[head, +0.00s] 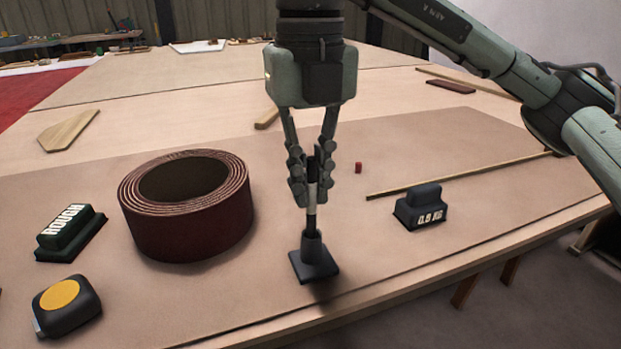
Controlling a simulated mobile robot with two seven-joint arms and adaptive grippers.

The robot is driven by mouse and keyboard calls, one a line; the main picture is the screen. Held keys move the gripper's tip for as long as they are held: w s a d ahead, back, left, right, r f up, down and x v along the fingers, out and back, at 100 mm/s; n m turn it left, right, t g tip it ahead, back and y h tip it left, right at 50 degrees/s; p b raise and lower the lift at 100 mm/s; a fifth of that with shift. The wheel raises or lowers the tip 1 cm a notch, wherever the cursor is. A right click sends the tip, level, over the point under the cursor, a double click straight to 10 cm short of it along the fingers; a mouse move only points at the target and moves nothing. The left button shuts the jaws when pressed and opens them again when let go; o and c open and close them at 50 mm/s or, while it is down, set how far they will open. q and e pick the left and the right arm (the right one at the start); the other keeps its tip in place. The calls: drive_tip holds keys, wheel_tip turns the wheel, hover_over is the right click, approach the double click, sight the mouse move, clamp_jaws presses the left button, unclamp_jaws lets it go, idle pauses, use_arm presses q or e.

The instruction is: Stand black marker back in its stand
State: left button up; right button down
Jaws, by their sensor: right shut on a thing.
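The black marker (311,212) is upright, with a pale band below the fingers and its lower end at the mouth of the stand. The stand (314,262) is a dark square base with a short round socket, near the table's front edge. My right gripper (312,190) points down, directly above the stand, and is shut on the marker. The fingers hide part of the marker's upper body. How deep the tip sits in the socket I cannot tell. My left gripper is not in view.
A large brown coiled roll (190,230) stands left of the stand. A small red piece (358,167) lies behind. A tape measure (66,306) and a labelled block (70,232) are at left.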

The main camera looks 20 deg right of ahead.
drive_tip(key=shift+f, duration=0.2)
idle(0.4)
drive_tip(key=c, duration=1.5)
unclamp_jaws()
drive_tip(key=shift+c, duration=0.2)
wheel_tip(320, 180, up, 12)
drive_tip(key=shift+r, duration=0.1)
